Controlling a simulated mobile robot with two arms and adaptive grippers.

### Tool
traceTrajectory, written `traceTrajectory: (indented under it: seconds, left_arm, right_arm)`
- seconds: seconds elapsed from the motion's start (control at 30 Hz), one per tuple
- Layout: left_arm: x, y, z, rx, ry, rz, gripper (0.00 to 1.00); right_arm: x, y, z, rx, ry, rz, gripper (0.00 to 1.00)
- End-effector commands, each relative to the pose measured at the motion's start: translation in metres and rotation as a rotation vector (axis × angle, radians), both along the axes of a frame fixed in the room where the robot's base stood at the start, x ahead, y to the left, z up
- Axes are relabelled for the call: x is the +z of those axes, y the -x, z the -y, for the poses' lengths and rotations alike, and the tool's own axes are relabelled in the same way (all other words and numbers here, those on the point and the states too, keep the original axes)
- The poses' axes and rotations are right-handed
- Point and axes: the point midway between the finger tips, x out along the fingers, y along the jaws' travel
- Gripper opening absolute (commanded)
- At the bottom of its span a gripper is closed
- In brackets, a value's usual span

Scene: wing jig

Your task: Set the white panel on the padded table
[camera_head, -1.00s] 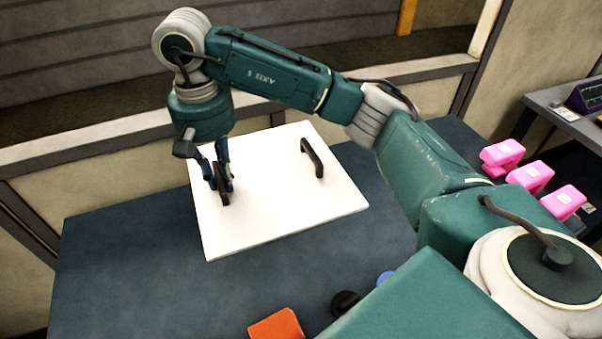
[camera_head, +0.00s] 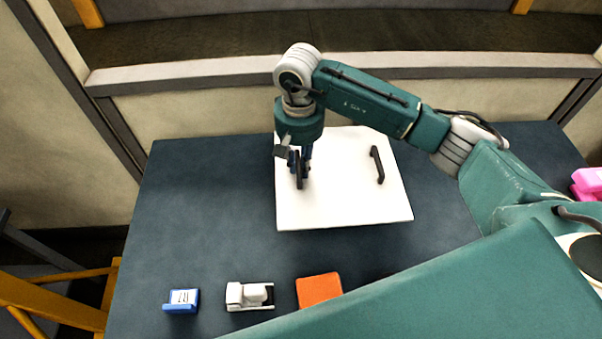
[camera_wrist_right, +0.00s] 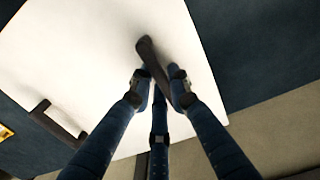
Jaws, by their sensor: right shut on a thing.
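The white panel (camera_head: 345,200) is a flat square board with two dark handles. In the head view it appears to lie on the dark blue table top (camera_head: 200,215); I cannot tell whether a small gap is under it. My right gripper (camera_head: 301,172) is shut on the panel's left handle (camera_head: 299,180). The right handle (camera_head: 377,165) is free. In the right wrist view the blue fingers (camera_wrist_right: 160,88) close around the dark handle, with the white panel (camera_wrist_right: 100,50) behind. My left gripper is not in view.
Along the table's front lie a blue box (camera_head: 181,301), a white device (camera_head: 249,295) and an orange block (camera_head: 320,289). Pink objects (camera_head: 588,184) show at the right edge. A yellow frame (camera_head: 50,300) stands at the lower left. A ledge (camera_head: 190,75) runs behind the table.

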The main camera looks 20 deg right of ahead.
Motion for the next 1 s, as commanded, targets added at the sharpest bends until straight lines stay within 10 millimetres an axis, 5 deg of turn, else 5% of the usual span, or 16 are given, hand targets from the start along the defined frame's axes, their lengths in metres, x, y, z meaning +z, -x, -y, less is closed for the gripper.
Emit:
traceTrajectory:
  seconds: [0.57,0.9,0.93,1.0]
  left_arm:
    - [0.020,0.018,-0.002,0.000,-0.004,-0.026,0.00]
    - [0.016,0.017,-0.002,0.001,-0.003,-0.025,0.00]
    - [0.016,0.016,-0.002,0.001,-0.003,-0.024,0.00]
    - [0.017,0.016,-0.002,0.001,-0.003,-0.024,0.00]
  right_arm:
    - [-0.062,0.000,-0.001,0.000,0.000,-0.001,0.00]
    - [-0.068,-0.001,0.000,0.001,0.001,0.003,0.00]
    - [-0.069,0.000,0.000,0.001,0.000,0.002,0.19]
    - [-0.068,0.000,0.000,0.001,0.000,0.001,0.33]
